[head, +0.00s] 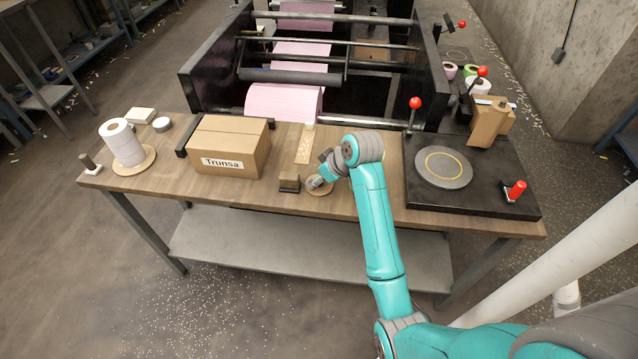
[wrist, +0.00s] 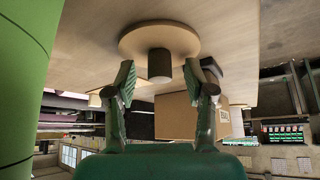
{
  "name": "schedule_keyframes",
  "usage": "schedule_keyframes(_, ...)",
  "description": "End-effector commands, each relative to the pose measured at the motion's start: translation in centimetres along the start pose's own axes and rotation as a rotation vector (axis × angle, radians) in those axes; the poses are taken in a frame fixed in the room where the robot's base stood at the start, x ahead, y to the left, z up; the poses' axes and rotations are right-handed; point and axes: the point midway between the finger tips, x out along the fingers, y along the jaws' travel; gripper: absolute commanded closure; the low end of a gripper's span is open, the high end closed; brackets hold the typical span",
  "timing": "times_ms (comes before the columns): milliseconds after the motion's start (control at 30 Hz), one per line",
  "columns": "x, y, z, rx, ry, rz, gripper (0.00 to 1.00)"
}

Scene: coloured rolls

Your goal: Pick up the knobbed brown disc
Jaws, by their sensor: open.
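The knobbed brown disc (head: 327,191) lies on the wooden table near its front edge, partly hidden by my gripper (head: 315,184) in the head view. The wrist view looks upside down and shows the round disc (wrist: 146,36) with its short knob (wrist: 159,66) sticking out from the middle. My gripper (wrist: 161,78) is open and empty, with one finger to each side of the knob in the picture. A gap shows between each finger and the knob. I cannot tell how far along the knob the fingertips reach.
The cardboard box (head: 228,147) is further left, beside white rolls on a round base (head: 147,165). A pale strip (head: 305,146) lies behind. A black plate (head: 480,196) with a grey disc is at right.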

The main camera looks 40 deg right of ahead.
Motion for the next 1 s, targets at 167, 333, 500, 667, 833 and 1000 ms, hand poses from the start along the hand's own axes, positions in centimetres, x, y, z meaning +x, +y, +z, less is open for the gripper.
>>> schedule_keyframes(167, 0.5, 0.0, 0.0, 0.0, 0.0, 0.001, 0.46)
schedule_keyframes(333, 0.5, 0.0, 0.0, 0.0, 0.0, 0.001, 0.56)
schedule_keyframes(500, 0.5, 0.0, 0.0, 0.0, 0.0, 0.0, 0.99)
schedule_keyframes(667, 0.5, 0.0, 0.0, 0.0, 0.0, 0.0, 1.0)
schedule_keyframes(833, 0.4, 0.0, -0.1, 0.0, 0.0, 0.0, 1.0)
schedule_keyframes(1000, -1.1, 0.1, -1.1, -0.002, 0.003, 0.002, 1.0)
